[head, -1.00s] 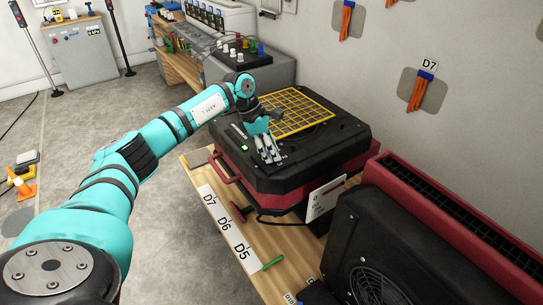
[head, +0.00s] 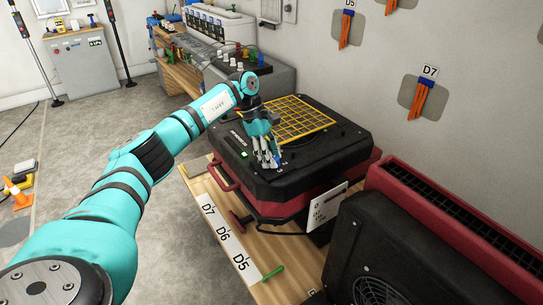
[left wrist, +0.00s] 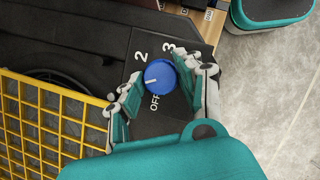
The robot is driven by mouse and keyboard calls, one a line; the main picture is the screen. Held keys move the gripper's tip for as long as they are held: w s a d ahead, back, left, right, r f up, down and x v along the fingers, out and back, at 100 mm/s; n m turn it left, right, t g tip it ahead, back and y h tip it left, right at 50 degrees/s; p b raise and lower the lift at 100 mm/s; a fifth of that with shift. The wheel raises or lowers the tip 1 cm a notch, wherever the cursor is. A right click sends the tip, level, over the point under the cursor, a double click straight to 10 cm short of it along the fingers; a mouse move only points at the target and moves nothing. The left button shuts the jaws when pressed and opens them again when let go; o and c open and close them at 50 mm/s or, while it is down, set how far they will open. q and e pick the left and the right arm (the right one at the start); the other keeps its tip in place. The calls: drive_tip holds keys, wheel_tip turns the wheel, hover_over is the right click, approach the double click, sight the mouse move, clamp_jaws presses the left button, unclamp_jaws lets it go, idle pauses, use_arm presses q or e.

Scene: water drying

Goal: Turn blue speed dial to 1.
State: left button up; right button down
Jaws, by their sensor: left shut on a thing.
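The blue speed dial (left wrist: 160,76) sits on a black panel in the left wrist view. The marks 2, 3 and OFF show around it; no 1 is visible. The dial's white pointer line faces left in that picture, between the 2 and OFF marks. My left gripper (left wrist: 160,88) has its fingers on both sides of the dial and is shut on it. In the head view my left gripper (head: 268,158) reaches down to the top front of the black and red machine (head: 325,163). My right gripper is in neither view.
A yellow grille (head: 298,118) covers part of the machine's top, beside the gripper. A black unit with a fan (head: 375,240) stands at the right. The wooden bench (head: 212,188) carries D5, D6 and D7 labels and a green pen-like item (head: 273,272).

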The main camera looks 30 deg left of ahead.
use_arm(q)
drive_tip(key=shift+r, duration=0.1)
drive_tip(key=o, duration=1.1)
drive_tip(key=shift+o, duration=0.2)
drive_tip(key=v, duration=1.2)
drive_tip(key=shift+d, duration=0.1)
